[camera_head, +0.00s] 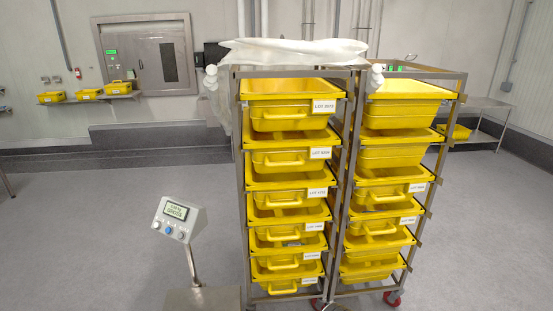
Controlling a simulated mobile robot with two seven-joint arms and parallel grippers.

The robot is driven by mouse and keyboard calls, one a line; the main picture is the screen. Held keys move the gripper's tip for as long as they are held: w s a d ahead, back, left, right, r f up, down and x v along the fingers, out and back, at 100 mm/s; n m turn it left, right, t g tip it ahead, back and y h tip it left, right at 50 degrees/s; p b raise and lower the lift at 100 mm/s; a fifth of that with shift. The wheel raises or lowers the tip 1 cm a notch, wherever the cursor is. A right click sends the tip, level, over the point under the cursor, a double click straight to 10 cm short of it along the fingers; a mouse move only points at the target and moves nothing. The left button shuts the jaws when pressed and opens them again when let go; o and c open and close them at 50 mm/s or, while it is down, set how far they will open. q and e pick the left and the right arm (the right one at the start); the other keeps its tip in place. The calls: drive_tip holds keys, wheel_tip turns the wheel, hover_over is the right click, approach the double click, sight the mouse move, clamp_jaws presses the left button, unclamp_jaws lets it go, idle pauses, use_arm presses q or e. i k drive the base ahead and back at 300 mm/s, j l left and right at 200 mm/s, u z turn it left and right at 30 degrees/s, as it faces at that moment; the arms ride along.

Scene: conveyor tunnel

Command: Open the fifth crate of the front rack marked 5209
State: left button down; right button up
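A steel rack (241,190) stands upright in front of me with a column of several yellow crates. Each crate is pushed in and has a front handle and a white LOT label on its right side. The top crate's label (324,107) and the second crate's label (320,153) are too small to read surely, and I cannot make out 5209 with certainty. The fifth crate from the top (276,267) sits low in the column, with a label (312,256) at its upper right. No gripper of mine is in view.
A second column of yellow crates (390,158) stands directly to the right, on red casters (393,299). Plastic sheeting (290,50) covers the top. A scale display on a post (178,217) stands close left of the rack. Floor farther left (90,220) is clear.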

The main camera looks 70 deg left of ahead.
sight(275, 151)
drive_tip(key=i+j+u, duration=0.15)
drive_tip(key=i+u, duration=0.6)
drive_tip(key=u, duration=0.15)
drive_tip(key=i+l+u, duration=0.1)
drive_tip(key=i+u, duration=0.3)
drive_tip(key=k, duration=0.05)
